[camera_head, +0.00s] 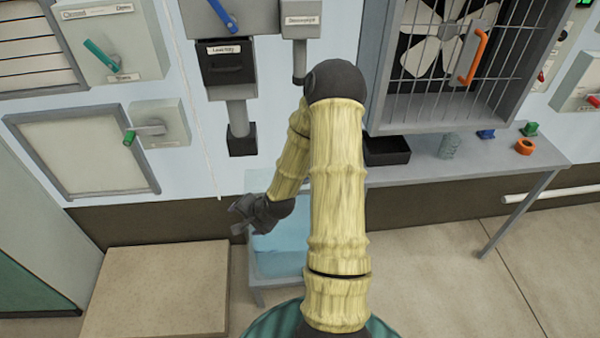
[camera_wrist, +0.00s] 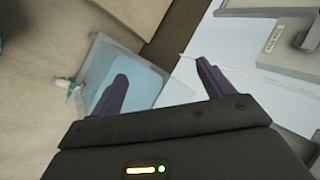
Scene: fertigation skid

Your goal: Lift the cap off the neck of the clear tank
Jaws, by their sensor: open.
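The clear tank (camera_head: 278,264), with pale blue contents, stands low below the wall, partly hidden by my arm and gripper. It also shows in the wrist view (camera_wrist: 146,88), behind my fingers. My gripper (camera_head: 241,216) is in front of the upper part of the tank. In the wrist view my gripper (camera_wrist: 160,70) has its two dark fingers spread wide with nothing between them. I cannot make out the cap or the neck in either view. A small green and white fitting (camera_wrist: 72,88) shows at the tank's edge.
A grey bench (camera_head: 420,174) right of my arm holds a black tray (camera_head: 387,151), a clear jar (camera_head: 449,146) and an orange ring (camera_head: 525,146). A tan platform (camera_head: 160,290) is left of the tank. A black-fronted box (camera_head: 228,62) hangs on the wall above.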

